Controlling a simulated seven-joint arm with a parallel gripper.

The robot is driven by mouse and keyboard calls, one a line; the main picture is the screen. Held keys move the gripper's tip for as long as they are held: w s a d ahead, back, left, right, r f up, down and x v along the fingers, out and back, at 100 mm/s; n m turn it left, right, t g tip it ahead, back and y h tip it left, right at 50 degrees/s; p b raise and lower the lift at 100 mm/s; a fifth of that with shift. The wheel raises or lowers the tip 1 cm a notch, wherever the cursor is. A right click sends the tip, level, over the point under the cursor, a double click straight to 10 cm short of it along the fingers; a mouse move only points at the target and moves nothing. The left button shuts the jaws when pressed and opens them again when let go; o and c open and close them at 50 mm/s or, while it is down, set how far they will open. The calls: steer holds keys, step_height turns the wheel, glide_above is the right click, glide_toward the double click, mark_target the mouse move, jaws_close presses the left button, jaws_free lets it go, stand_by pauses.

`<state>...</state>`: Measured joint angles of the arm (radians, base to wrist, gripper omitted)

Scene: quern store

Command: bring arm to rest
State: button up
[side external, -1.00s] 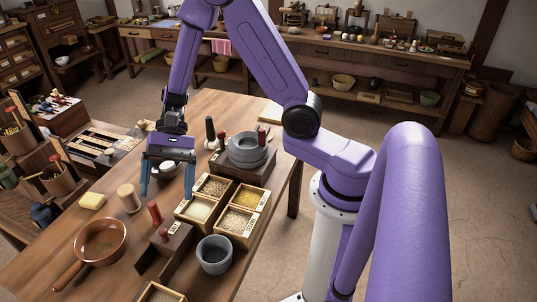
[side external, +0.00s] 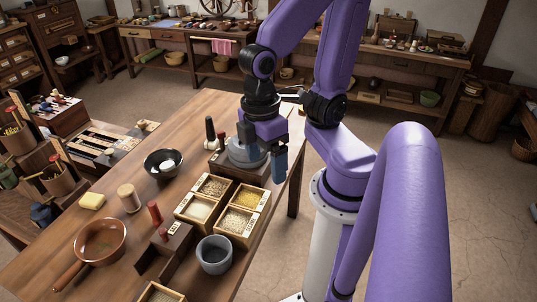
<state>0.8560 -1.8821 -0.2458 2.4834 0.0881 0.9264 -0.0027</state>
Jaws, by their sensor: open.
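My gripper (side external: 262,157) is open, with its two blue fingers pointing down at the quern. The quern, a round grey stone (side external: 240,158) on a dark wooden base, is partly hidden by my gripper. One finger is in front of the stone and the other is at its right side; I cannot tell whether they touch it.
In front are a divided grain box (side external: 208,203), a grey mortar (side external: 214,256) and a block with red-handled tools (side external: 165,250). A copper pan (side external: 99,257) lies at front left. The table's back left is clear.

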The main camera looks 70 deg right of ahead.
steer(key=shift+s+d+r+n+t, duration=0.2)
steer(key=shift+d+r+n+t, duration=0.1)
steer(key=shift+n+t, duration=0.3)
